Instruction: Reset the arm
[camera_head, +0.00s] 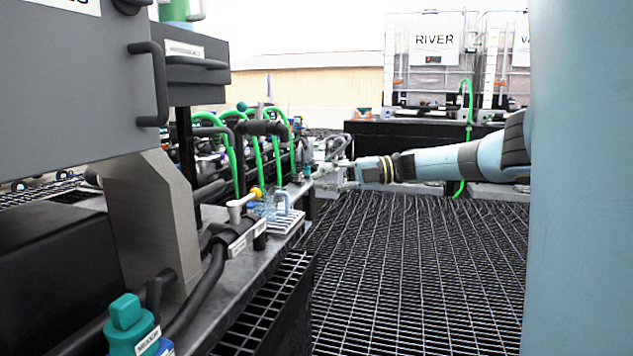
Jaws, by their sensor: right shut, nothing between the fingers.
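My right arm reaches in from the right, in light blue with dark bands. Its right gripper (330,175) is small in the view and points left, at the edge of the bench (240,262) with the pipework. The fingers are shut with nothing between them. They are close to the fittings at the far end of the bench; I cannot tell whether they touch. My left gripper is not in view.
Green hoses (277,150) rise from the manifold on the left. A clear bottle (283,203) stands on a white rack on the bench. A tote labelled RIVER (435,75) stands at the back on a black base. The grated floor (410,270) in the middle is clear.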

